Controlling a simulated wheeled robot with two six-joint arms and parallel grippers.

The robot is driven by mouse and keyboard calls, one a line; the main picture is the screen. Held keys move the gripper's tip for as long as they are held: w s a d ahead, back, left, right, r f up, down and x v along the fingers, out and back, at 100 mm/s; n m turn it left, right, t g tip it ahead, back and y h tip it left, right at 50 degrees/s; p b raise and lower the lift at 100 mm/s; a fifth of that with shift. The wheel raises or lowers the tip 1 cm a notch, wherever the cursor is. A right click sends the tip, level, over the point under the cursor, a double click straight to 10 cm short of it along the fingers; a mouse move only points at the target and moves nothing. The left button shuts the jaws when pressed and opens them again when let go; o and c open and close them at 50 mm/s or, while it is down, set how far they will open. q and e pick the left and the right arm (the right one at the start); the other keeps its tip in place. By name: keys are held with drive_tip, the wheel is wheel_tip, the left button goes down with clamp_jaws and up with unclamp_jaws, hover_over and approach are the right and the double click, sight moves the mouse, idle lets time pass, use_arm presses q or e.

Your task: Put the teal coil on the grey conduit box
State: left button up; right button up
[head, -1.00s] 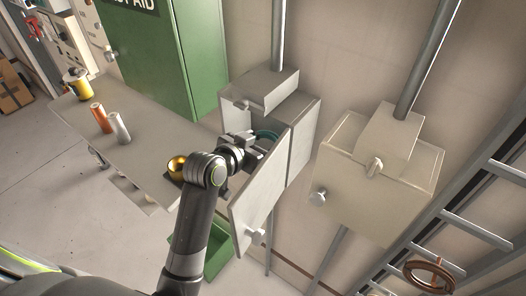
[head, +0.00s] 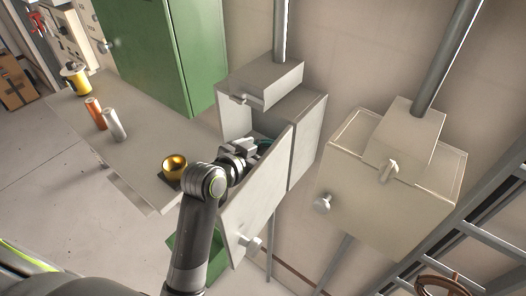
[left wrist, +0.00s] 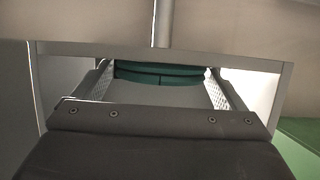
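The teal coil (head: 265,144) is inside the left, grey box, mostly hidden by my gripper and the box door. In the left wrist view the coil (left wrist: 160,74) lies straight ahead, between or just beyond the fingertips. My left gripper (head: 251,152) reaches into the open front of the grey box; its fingers (left wrist: 161,70) stand wide apart at either side of the coil. I cannot tell whether they touch it. The grey conduit box (head: 262,80) hangs on the wall with its door (head: 256,200) swung open and a conduit rising from its top. My right gripper is out of view.
A green cabinet (head: 165,50) stands behind.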

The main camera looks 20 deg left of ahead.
use_arm(q)
drive_tip(key=shift+o, duration=0.5)
drive_tip(key=shift+r, duration=0.25)
drive_tip(key=shift+s+a+r, duration=0.1)
drive_tip(key=shift+s+a, duration=0.1)
drive_tip(key=shift+s, duration=0.2)
drive_tip(key=p+v, duration=0.4)
drive_tip(key=v, duration=0.7)
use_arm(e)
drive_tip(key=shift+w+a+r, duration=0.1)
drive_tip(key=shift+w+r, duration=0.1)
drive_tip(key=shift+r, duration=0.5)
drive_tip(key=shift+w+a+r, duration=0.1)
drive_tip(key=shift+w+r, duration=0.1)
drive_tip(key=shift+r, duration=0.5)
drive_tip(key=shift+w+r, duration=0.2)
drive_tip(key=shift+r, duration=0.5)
